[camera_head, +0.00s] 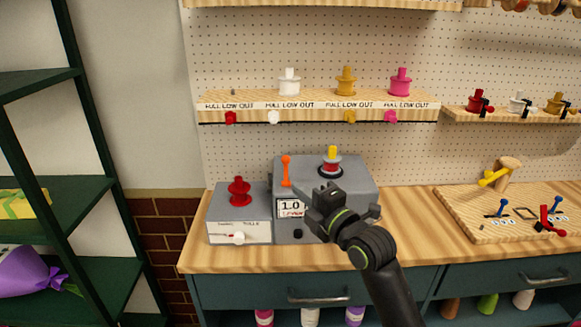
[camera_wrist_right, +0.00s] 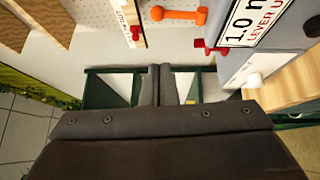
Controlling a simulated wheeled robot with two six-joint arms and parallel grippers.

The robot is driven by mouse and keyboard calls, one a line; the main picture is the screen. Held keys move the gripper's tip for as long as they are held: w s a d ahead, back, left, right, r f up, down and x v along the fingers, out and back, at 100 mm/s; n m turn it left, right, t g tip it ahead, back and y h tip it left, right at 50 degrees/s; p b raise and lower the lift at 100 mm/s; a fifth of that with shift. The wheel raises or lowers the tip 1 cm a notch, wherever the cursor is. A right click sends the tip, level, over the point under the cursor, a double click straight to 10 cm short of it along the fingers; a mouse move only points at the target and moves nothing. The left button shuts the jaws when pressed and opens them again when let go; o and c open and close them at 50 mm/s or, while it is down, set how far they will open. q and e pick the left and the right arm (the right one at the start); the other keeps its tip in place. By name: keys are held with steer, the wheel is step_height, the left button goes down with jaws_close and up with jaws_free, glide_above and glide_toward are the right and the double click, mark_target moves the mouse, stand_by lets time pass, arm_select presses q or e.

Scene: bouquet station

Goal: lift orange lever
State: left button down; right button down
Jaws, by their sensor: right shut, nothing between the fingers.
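The orange lever (camera_head: 286,171) is on the front left of the grey machine (camera_head: 258,172), standing upright above a label reading "1.0". In the right wrist view the orange lever (camera_wrist_right: 180,15) shows near the top centre, beside the label with "LEVER U" on it. My right gripper (camera_head: 324,193) is in front of the machine, right of the lever and apart from it. In the wrist view its two fingers (camera_wrist_right: 154,85) are together with nothing between them. The gripper and arm hide part of the machine's front. My left gripper is not in view.
A grey box with a red spool (camera_head: 239,192) stands left of the machine, and a yellow-and-red spool (camera_head: 331,161) sits on top of it. A wooden board (camera_head: 470,222) with small levers lies at right.

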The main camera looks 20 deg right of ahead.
mark_target(286, 168)
steer(key=shift+w+r+p, duration=0.15)
steer(key=shift+w+p, duration=0.6)
steer(key=shift+w, duration=1.45)
steer(key=shift+w+r+p, duration=0.1)
steer(key=shift+w+p, duration=0.6)
steer(key=shift+w, duration=1.5)
